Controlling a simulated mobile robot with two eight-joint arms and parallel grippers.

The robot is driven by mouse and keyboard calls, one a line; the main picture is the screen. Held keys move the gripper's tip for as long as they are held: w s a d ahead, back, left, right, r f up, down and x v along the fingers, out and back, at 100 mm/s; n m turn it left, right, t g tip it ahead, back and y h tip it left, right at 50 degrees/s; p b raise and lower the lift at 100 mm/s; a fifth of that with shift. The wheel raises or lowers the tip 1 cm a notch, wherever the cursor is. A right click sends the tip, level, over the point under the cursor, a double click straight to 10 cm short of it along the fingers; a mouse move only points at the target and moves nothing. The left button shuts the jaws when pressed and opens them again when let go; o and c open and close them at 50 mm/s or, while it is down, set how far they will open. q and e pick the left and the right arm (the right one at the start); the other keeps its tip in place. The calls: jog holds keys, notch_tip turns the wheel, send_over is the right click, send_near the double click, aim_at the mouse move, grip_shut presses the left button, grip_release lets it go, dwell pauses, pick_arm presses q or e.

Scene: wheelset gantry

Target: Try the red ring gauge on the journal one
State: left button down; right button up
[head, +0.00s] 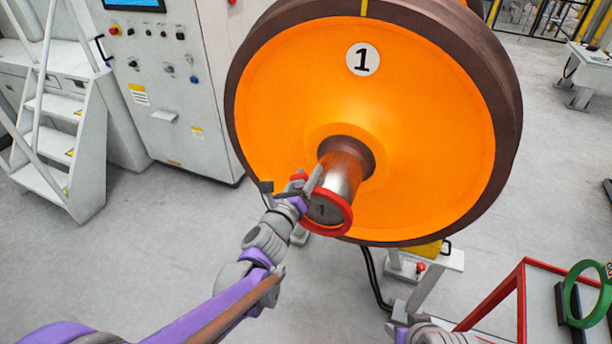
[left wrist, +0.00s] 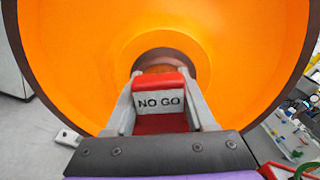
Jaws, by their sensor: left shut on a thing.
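The red ring gauge (head: 347,222) is at the outer end of journal one (head: 343,172), the bare metal stub on the orange wheel. The journal's end face, marked 1, shows through the ring. I cannot tell whether the ring is around the journal's end or just in front of it. My left gripper (head: 305,184) is shut on the gauge's red block at the ring's upper left. In the left wrist view the block (left wrist: 161,81) sits between the fingers, with a NO GO label. A grey part of my right arm shows at the bottom edge; its fingers are unclear.
The large orange wheel (head: 420,130) with a brown rim fills the middle. A red-edged table (head: 545,290) at lower right holds a green ring gauge (head: 568,296) on a stand. A control cabinet (head: 160,75) and white steps (head: 60,145) stand left. Floor at lower left is clear.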

pick_arm(q)
jog(key=shift+s, duration=0.1)
jog(key=shift+s+a, duration=0.15)
jog(key=shift+s, duration=0.25)
jog(key=shift+w, duration=0.5)
dwell(1.5)
jog(key=shift+s, duration=0.15)
jog(key=shift+s, duration=0.3)
jog(key=shift+r, duration=0.1)
dwell(0.5)
jog(key=shift+p, duration=0.3)
dwell(0.3)
jog(key=shift+w+d, duration=0.2)
jog(key=shift+w, duration=0.2)
